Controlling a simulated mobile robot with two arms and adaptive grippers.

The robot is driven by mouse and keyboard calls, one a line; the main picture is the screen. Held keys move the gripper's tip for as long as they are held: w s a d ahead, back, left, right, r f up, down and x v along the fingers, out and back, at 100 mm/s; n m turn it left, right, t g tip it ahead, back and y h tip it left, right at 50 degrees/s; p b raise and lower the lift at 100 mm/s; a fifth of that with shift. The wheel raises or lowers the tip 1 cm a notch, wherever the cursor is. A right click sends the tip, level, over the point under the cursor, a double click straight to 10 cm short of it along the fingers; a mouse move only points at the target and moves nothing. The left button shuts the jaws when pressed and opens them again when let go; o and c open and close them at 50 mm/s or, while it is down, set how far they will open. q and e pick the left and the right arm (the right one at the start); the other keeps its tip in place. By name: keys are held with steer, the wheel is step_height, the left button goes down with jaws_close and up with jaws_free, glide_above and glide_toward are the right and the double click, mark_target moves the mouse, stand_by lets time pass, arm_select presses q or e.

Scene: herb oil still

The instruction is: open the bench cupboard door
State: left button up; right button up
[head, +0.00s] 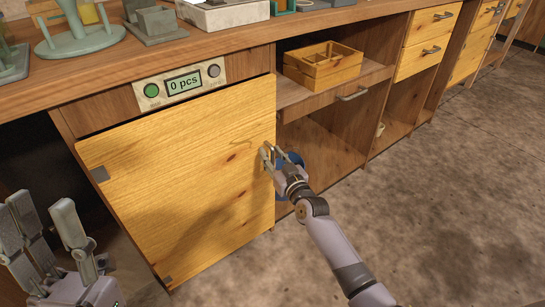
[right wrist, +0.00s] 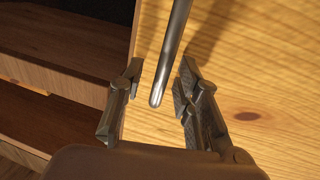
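The bench cupboard door (head: 185,185) is a yellow wooden panel under a counter panel in the head view. Grey hinges show at its left side. A dark gap runs along its top edge; I cannot tell whether it stands slightly ajar. Its metal bar handle (right wrist: 172,50) is near the door's right edge. My right gripper (head: 267,157) is at the handle. In the right wrist view the gripper (right wrist: 158,85) is open, with the bar's end between its fingers and space on both sides. My left gripper (head: 45,225) is open and empty at lower left.
A counter panel (head: 180,86) reading "0 pcs" sits above the door. Right of it are an open shelf with a wooden crate (head: 323,66) and drawers (head: 430,24). A blue thing (head: 291,158) shows behind my right gripper. The floor (head: 450,210) at right is clear.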

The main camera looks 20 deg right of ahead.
steer(key=shift+c, duration=0.6)
jaws_close()
stand_by(0.3)
